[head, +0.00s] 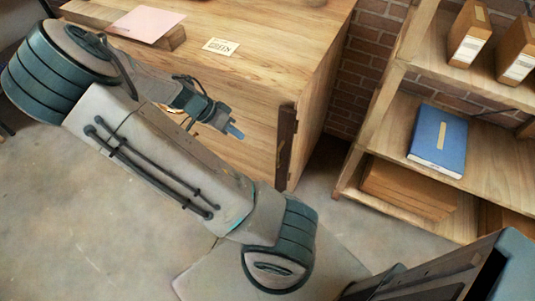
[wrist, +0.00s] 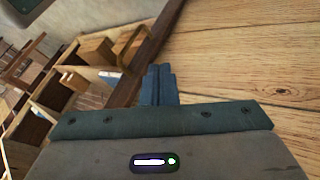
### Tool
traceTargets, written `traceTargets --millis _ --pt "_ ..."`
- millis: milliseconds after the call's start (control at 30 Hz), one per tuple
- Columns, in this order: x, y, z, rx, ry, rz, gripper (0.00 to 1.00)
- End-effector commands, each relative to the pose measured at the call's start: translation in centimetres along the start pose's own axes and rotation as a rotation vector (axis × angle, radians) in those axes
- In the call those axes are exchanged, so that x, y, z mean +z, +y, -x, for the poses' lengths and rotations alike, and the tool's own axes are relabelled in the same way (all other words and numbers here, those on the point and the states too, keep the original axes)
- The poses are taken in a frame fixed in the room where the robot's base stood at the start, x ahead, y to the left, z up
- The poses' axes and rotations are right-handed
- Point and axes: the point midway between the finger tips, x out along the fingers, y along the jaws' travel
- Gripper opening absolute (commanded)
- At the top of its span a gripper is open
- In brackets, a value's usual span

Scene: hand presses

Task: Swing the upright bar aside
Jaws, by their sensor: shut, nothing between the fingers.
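The upright bar (head: 286,142) is a dark brown strip standing at the front right corner of a wooden cabinet (head: 240,165). In the wrist view a dark brown strip, which looks like the same bar (wrist: 152,47), runs slanted along the edge of the wooden face. My gripper (head: 236,132) is in front of the cabinet face, left of the bar and apart from it in the head view. In the wrist view its blue-grey fingers (wrist: 160,84) are shut together and empty, just right of the strip. I cannot tell whether they touch the wood.
A pink sheet (head: 148,24) and a small printed card (head: 221,46) lie on the cabinet top. A wooden shelf (head: 480,190) with a blue book (head: 438,140) and box files (head: 469,34) stands to the right. A floor gap separates it from the cabinet.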

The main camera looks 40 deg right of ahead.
Motion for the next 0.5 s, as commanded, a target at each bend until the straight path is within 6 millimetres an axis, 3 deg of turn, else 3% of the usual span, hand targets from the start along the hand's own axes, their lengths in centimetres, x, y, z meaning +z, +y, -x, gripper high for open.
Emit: traceTargets --millis 267,500 --pt "0.1 0.0 -1.3 0.002 -0.002 0.001 0.0" --pt "0.1 0.0 -6.1 0.006 -0.002 0.0 0.0"
